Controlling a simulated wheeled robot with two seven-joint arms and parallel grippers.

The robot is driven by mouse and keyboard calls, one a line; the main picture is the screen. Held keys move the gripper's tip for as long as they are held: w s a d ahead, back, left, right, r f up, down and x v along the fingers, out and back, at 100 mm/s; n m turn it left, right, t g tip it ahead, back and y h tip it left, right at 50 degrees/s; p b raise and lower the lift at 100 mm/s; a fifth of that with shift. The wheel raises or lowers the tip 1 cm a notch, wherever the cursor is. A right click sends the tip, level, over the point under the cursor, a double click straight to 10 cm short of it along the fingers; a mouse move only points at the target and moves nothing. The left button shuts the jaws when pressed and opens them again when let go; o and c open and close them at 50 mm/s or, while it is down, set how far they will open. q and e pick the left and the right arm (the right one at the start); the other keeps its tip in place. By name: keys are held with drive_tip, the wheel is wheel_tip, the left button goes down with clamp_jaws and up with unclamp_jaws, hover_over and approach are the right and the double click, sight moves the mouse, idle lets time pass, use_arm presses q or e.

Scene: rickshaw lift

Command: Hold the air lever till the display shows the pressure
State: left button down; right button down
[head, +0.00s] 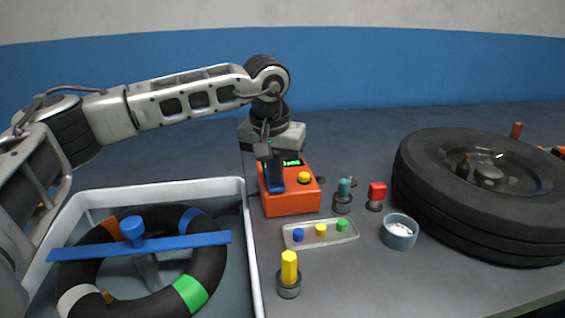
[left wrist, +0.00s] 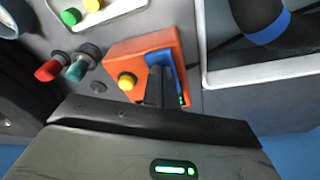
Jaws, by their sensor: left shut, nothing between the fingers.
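An orange box (head: 291,201) stands on the table behind the tray's right wall. It bears a blue lever (head: 275,180), a yellow button (head: 304,178) and a dark display with lit green marks (head: 293,162). The gripper partly covers the display, and I cannot read it. My left gripper (head: 263,153) is shut with nothing in it. It points down at the blue lever; in the left wrist view its dark fingertips (left wrist: 155,88) lie against or just over the lever (left wrist: 161,62). I cannot tell how firmly they touch. My right gripper is not in view.
A grey tray (head: 250,240) with a black ring and blue bar is at left. A large tyre (head: 480,230) lies at right. Between them are a small tray with coloured buttons (head: 320,234), a grey cup (head: 399,232), a red-topped piece (head: 377,192) and a yellow peg (head: 289,268).

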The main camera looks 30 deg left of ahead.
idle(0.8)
use_arm(q)
wheel_tip(320, 180, up, 7)
drive_tip(key=p, duration=0.5)
